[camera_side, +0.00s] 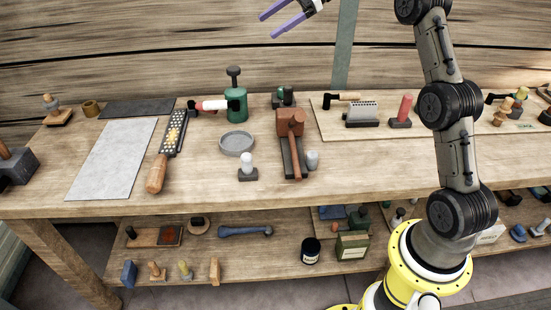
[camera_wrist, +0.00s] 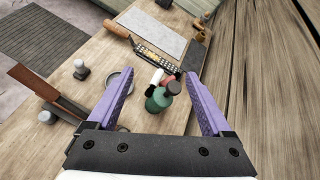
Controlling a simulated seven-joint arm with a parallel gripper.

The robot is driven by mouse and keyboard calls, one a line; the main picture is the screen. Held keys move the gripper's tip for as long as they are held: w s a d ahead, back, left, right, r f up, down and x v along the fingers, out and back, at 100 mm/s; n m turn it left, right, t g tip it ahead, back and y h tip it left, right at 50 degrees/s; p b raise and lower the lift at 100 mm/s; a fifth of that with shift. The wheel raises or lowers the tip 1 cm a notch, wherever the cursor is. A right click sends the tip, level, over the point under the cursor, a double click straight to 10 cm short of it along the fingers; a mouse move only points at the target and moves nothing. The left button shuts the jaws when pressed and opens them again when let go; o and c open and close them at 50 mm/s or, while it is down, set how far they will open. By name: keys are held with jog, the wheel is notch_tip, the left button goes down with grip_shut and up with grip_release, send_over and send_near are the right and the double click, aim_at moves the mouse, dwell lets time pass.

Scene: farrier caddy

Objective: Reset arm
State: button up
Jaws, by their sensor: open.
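My gripper (camera_side: 276,22) is raised high above the back of the workbench, near the top edge of the side view. Its two purple fingers are spread apart with nothing between them. In the wrist view my gripper (camera_wrist: 162,88) looks down at the bench from above, and its fingers frame a green bottle (camera_wrist: 158,100) that lies well below. That green bottle also shows in the side view (camera_side: 236,105), standing upright on the bench with a dark knob on top. My gripper touches nothing.
The wooden workbench (camera_side: 300,190) holds a rasp (camera_side: 172,135), a grey dish (camera_side: 236,143), a brown mallet (camera_side: 290,122), a light grey sheet (camera_side: 112,158) and a board (camera_side: 335,124) with tools. A lower shelf (camera_side: 285,262) carries more items. A plank wall stands behind. The air around my gripper is clear.

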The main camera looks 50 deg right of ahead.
jog(key=s+a+r+n+g+h, duration=0.1)
jog(key=s+a+r+n, duration=0.1)
jog(key=s+a+r, duration=0.4)
jog(key=s+a+r+n+h, duration=0.15)
jog(key=s+a, duration=0.25)
jog(key=a, duration=0.4)
jog(key=s+a+f+n+h, duration=0.1)
jog(key=s+a+n, duration=0.2)
jog(key=s, duration=0.4)
jog(key=s+a+n+h, duration=0.1)
jog(key=s+a+n, duration=0.2)
jog(key=s, duration=0.3)
jog(key=s+f+n+h, duration=0.3)
jog(key=s+f+n, duration=0.35)
jog(key=s, duration=0.65)
jog(key=s+d+f+n+h, duration=0.2)
jog(key=d+f+n, duration=0.3)
jog(key=f, duration=0.4)
jog(key=shift+s+d+f, duration=0.15)
jog(key=shift+s, duration=0.5)
